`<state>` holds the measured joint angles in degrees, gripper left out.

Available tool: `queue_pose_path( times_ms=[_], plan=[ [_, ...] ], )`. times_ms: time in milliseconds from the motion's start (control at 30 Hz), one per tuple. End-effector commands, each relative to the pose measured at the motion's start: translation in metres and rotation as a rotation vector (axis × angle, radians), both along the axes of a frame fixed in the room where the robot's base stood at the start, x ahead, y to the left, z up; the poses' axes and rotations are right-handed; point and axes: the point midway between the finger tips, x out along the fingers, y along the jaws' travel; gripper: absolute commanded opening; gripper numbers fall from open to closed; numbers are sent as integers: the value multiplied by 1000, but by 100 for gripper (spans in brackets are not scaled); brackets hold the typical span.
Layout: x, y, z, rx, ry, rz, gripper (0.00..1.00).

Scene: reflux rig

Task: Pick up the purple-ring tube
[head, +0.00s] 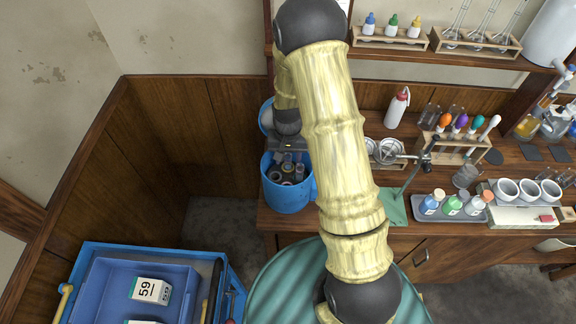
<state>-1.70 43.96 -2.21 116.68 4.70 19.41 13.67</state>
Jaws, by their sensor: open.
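A wooden rack (450,142) on the bench at the right holds tubes with coloured tops. One has a purple top (461,121), standing between an orange one and a blue one. I cannot tell whether it bears a ring. My gripper (288,151) points down over a blue bucket (288,198), far to the left of the rack. It is open, though its fingers are small and partly hidden. Several dark and grey round-ended pieces (287,174) lie in the bucket. No purple ring can be made out on them.
A clamp stand (410,172), a white wash bottle (397,108) and a grey tray (450,209) of small bottles stand on the bench. White cups (528,190) sit to the right. A shelf (470,56) with racks hangs above. A blue crate (88,262) stands lower left.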

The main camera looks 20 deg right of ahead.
Motion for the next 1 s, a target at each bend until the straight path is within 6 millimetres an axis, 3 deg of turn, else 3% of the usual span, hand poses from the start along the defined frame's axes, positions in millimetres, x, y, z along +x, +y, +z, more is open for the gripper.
queue_pose_path(
  times_ms=[400,433,633,1000],
  plan=[
    [0,0,0,0,0,0,45],
    [0,0,0,0,0,0,43],
    [0,0,0,0,0,0,5],
    [0,0,1,0,0,0,4]
  ],
)
